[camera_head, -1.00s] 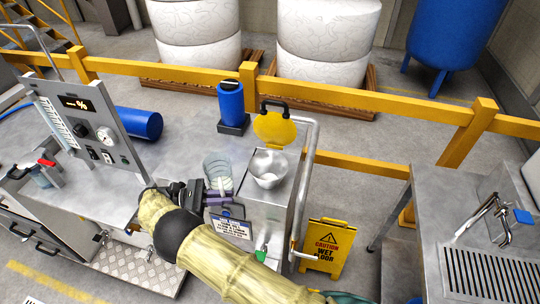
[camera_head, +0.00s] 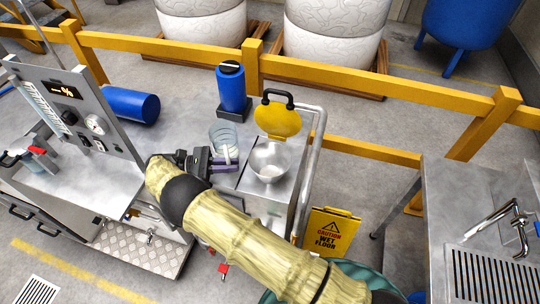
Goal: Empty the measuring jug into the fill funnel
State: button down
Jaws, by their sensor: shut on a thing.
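The measuring jug (camera_head: 220,136) is a clear, see-through cup, held roughly upright at the left of the fill funnel. My gripper (camera_head: 226,165) is shut on the jug at its near side, where a pale handle shows; the dark and purple fingers partly hide it. The fill funnel (camera_head: 270,161) is a shiny metal bowl on top of a grey cabinet. Its yellow lid (camera_head: 278,119) with a black handle stands open behind it. The jug is apart from the funnel in the picture. I cannot tell how much the jug holds.
A blue canister (camera_head: 231,87) stands behind the jug. A gauge panel (camera_head: 85,115) is at left. A bent metal rail (camera_head: 315,160) runs along the cabinet's right side. A yellow wet floor sign (camera_head: 328,232) and a sink bench (camera_head: 455,180) are at right.

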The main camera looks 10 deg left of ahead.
jog(key=shift+d+y, duration=0.15)
jog(key=shift+y, duration=0.15)
jog(key=shift+y, duration=0.3)
jog(key=shift+r+p, duration=0.3)
jog(key=shift+p, duration=0.25)
jog(key=y+p, duration=0.1)
jog(key=d+m+y+p, duration=0.1)
jog(key=p, duration=0.1)
jog(key=shift+s+f+y, duration=0.15)
jog(key=shift+f+y, duration=0.05)
jog(key=shift+y, duration=0.2)
jog(key=shift+d+f+m+y+p, duration=0.15)
jog(key=shift+m+y+p, duration=0.3)
jog(key=shift+y+p, duration=1.4)
jog(key=shift+a+f+m+y+p, duration=0.15)
jog(key=shift+m+y+p, duration=0.3)
jog(key=shift+y+p, duration=1.35)
jog(key=shift+r+y+b, duration=0.25)
jog(key=shift+y+b, duration=0.05)
jog(key=shift+y, duration=0.45)
jog(key=shift+r+y, duration=0.15)
jog(key=shift+y, duration=0.15)
